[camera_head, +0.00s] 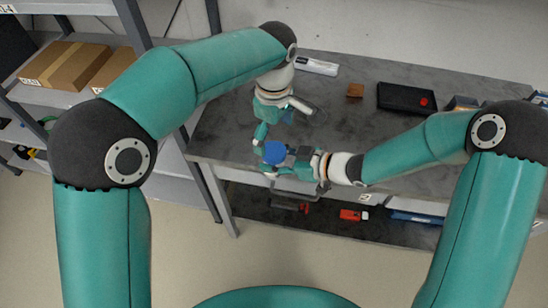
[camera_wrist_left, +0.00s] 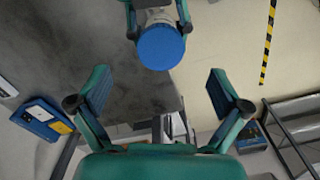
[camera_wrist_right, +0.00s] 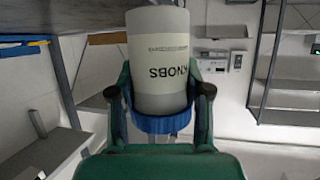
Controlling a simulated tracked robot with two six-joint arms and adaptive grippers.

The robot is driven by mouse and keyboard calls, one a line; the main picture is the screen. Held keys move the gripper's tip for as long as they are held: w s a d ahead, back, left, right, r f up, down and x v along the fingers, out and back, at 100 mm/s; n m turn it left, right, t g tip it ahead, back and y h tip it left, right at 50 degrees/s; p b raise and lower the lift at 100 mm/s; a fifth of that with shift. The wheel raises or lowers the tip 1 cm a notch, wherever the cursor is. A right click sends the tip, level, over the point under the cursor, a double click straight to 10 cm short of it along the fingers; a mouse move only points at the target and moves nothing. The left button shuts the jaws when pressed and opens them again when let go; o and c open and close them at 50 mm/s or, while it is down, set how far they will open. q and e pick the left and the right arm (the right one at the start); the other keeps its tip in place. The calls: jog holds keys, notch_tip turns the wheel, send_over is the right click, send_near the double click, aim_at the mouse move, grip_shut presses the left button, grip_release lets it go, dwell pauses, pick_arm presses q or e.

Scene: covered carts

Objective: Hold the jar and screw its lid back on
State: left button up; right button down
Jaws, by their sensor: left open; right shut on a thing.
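The pale jar (camera_wrist_right: 160,60), labelled KNOBS, stands between the fingers of my right gripper (camera_wrist_right: 160,92) in the right wrist view; its label appears upside down there. My right gripper is shut on the jar, in front of the workbench. The blue lid (camera_wrist_left: 160,47) sits on the jar's top end and looks level; I cannot tell how tightly it is seated. From the head the lid (camera_head: 274,152) hides most of the jar. My left gripper (camera_head: 261,138) is open and empty near the lid. In the left wrist view the lid lies beyond its spread fingers, toward the top edge.
The grey workbench (camera_head: 340,115) carries a white box (camera_head: 316,66), a small brown block (camera_head: 355,90) and a black case (camera_head: 405,98). Its lower shelf holds a red item (camera_head: 353,215). A shelf rack with cardboard boxes (camera_head: 62,66) stands at left. Open floor lies in front.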

pick_arm(q)
notch_tip(320, 180, up, 11)
jog(key=shift+r, duration=0.15)
dwell(0.4)
